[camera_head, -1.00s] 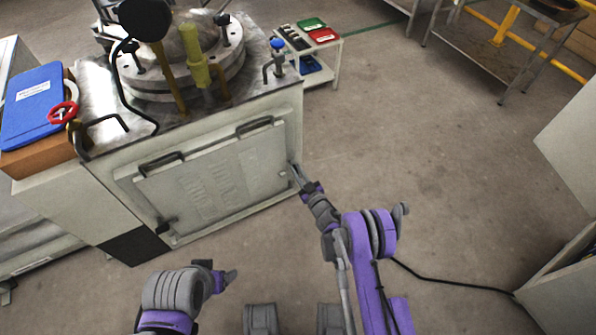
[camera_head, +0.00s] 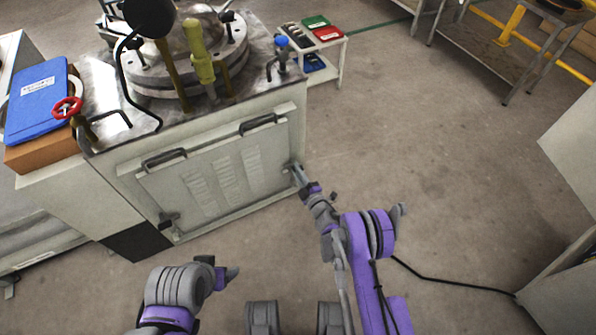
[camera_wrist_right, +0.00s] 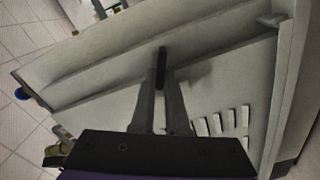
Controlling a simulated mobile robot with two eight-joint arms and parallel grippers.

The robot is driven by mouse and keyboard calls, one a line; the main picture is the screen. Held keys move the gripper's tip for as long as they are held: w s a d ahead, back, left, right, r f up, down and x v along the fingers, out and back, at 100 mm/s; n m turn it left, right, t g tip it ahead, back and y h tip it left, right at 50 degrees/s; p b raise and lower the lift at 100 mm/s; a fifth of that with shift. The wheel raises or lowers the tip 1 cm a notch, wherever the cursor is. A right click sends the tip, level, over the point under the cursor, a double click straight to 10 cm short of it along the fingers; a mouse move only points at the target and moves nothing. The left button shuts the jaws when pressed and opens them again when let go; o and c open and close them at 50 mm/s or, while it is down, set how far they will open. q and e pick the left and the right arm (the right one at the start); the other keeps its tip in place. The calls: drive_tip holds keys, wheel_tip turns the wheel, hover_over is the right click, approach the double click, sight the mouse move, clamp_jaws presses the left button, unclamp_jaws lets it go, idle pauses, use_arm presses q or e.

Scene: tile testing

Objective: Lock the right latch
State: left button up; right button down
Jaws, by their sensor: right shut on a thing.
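The grey cabinet's front panel (camera_head: 222,180) has slots and two dark bar handles along its top. The right latch (camera_wrist_right: 161,62) is a dark, narrow piece between my right fingertips in the right wrist view. My right gripper (camera_head: 297,172) is at the panel's right edge and also shows in the wrist view (camera_wrist_right: 161,88), shut on the latch. The fingers hide part of the latch, and its exact angle is hard to tell. The left latch (camera_head: 168,219) is a small dark piece at the panel's lower left. My left gripper (camera_head: 224,274) is apart from the cabinet, its opening unclear.
A round flanged vessel (camera_head: 190,60) and a blue-topped valve (camera_head: 281,45) stand on the cabinet. A blue binder (camera_head: 38,100) lies at left. A small cart (camera_head: 330,60) with coloured trays stands behind. Open floor (camera_head: 440,150) lies to the right.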

drive_tip(key=n, duration=0.5)
drive_tip(key=shift+f, duration=0.35)
drive_tip(key=shift+n, duration=0.3)
drive_tip(key=c, duration=0.9)
unclamp_jaws()
drive_tip(key=shift+s, duration=0.15)
